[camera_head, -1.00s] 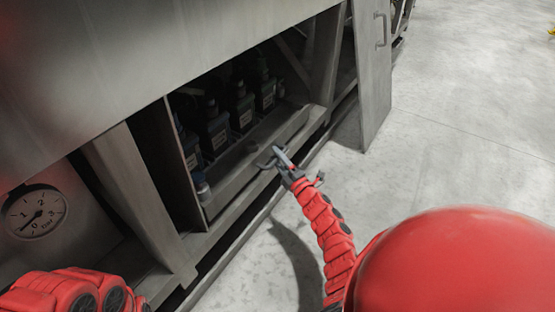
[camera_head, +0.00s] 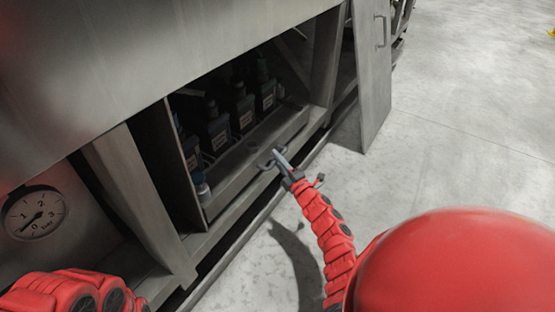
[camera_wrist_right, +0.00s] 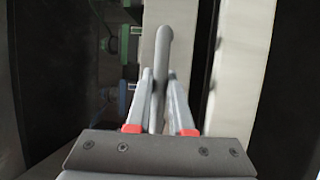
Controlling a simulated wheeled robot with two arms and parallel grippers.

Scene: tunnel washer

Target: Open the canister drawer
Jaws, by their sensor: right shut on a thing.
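The canister drawer (camera_head: 240,165) is a grey metal drawer low in the machine's frame. Several dark canisters (camera_head: 242,104) with pale labels stand in it. Its bar handle (camera_head: 264,162) sticks out from the front; it also shows in the right wrist view (camera_wrist_right: 163,50). My right gripper (camera_head: 277,155) is at the handle, and in the right wrist view its two fingers (camera_wrist_right: 158,80) lie on either side of the bar, shut on it. My left arm shows at the lower left, but its gripper is out of view.
An open grey door panel (camera_head: 374,75) stands to the right of the drawer. A pressure gauge (camera_head: 35,213) sits at the left. A slanted frame post (camera_head: 140,195) is left of the drawer. The concrete floor (camera_head: 460,130) in front is clear.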

